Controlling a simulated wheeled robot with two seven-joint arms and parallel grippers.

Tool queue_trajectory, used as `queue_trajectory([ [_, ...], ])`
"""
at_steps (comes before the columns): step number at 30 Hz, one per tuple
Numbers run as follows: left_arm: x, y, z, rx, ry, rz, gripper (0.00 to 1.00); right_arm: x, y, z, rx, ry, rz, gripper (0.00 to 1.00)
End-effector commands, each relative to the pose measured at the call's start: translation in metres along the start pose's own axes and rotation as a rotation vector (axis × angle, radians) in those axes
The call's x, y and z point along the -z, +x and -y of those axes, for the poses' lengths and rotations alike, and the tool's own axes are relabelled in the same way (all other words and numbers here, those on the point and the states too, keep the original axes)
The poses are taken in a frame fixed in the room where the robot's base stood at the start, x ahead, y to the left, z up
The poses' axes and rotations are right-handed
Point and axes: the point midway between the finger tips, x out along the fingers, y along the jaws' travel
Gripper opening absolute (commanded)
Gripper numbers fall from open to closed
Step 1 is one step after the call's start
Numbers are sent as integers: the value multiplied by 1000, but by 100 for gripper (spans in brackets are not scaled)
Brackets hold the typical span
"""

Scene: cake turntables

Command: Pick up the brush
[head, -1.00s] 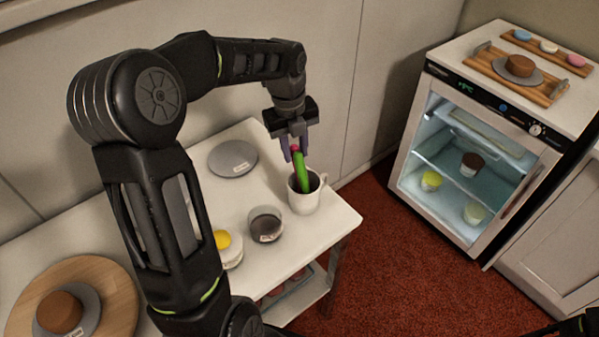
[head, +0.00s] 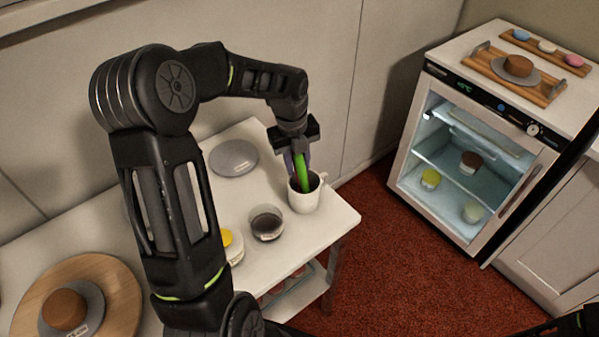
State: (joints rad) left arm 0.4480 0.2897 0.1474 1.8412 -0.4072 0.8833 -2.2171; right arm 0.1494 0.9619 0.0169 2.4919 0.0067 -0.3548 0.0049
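The brush (head: 304,172) has a green handle and stands tilted in a white mug (head: 304,200) near the right end of the white table. My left gripper (head: 298,164) is over the mug, pointing down, with its purple fingers on either side of the upper handle. The fingers look spread about as wide as before, and the brush still stands in the mug. The brush's lower end is hidden inside the mug. Of my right arm only a dark part shows at the bottom right corner; its gripper is out of view.
A cup of dark content (head: 267,224) and a cup with yellow content (head: 228,243) stand close to the mug. A grey plate (head: 233,158) lies behind. A wooden turntable (head: 117,290) carries a brown cake at left. A glass-door fridge (head: 470,160) stands at right.

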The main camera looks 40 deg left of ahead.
Motion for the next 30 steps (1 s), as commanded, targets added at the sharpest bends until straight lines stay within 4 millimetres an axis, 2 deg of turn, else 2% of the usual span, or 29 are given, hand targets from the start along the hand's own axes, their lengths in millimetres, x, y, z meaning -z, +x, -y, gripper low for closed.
queue_trajectory([
  [1,4,7,-2,-7,0,-11,28,0,1,0,0,0,0,36],
  [10,5,9,-3,-10,-1,-16,27,0,2,-1,0,0,0,36],
  [20,5,9,-3,-8,-1,-16,0,0,2,-1,0,0,0,36],
  [30,6,9,-2,-6,0,-16,0,0,2,-1,0,0,0,36],
])
